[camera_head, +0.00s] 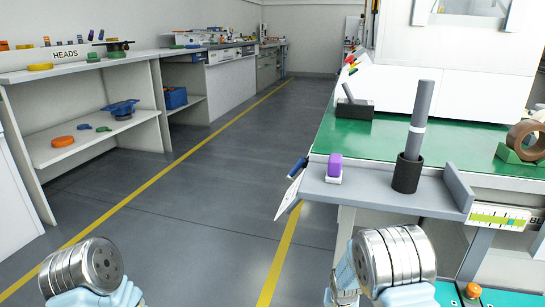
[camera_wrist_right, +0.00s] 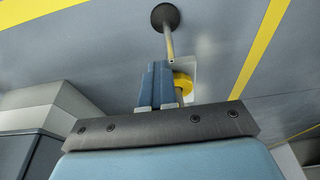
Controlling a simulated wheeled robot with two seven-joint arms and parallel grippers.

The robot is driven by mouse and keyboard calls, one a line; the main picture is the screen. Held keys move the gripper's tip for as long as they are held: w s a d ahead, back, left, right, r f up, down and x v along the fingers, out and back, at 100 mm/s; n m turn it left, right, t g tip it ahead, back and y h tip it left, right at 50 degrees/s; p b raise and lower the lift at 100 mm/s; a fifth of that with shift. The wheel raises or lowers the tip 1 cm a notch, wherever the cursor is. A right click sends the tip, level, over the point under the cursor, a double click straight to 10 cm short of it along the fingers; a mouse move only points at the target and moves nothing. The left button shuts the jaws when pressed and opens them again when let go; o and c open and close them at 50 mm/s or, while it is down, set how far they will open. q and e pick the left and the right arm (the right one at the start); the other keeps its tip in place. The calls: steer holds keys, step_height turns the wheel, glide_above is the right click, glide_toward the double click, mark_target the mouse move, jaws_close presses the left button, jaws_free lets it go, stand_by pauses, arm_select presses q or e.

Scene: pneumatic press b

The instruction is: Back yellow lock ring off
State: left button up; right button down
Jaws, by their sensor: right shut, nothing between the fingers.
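In the right wrist view, a yellow ring (camera_wrist_right: 184,82) shows just right of my right gripper (camera_wrist_right: 157,66), partly hidden behind its blue fingers. The fingers are together with nothing between them. I cannot tell whether they touch the ring. A thin rod (camera_wrist_right: 169,42) runs from a round black disc (camera_wrist_right: 165,17) down towards the ring. In the head view, only my arms' wrist parts show at the bottom. My left gripper is out of sight there. This ring is not clearly visible in the head view.
A green bench (camera_head: 440,140) with a grey ledge (camera_head: 375,188) stands at right. The ledge holds a black cup (camera_head: 407,174) with a grey rod and a purple-and-white block (camera_head: 335,168). Shelving (camera_head: 90,145) stands at left. The floor between is clear.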

steer(key=w+p+v, duration=0.1)
steer(key=p+v, duration=0.3)
steer(key=v, duration=0.1)
steer(key=shift+s+d+r, duration=0.15)
steer(key=shift+s+r, duration=0.15)
steer(key=shift+r, duration=0.25)
steer(key=s+a+g+y+p, duration=0.1)
steer(key=s+a+p, duration=0.3)
steer(key=s, duration=0.8)
steer(key=s+a+n+y+p, duration=0.1)
steer(key=s+a+y+p, duration=0.3)
steer(key=s, duration=0.8)
steer(key=shift+s+g+p, duration=0.35)
steer(key=shift+g+p, duration=0.05)
steer(key=shift+p, duration=0.45)
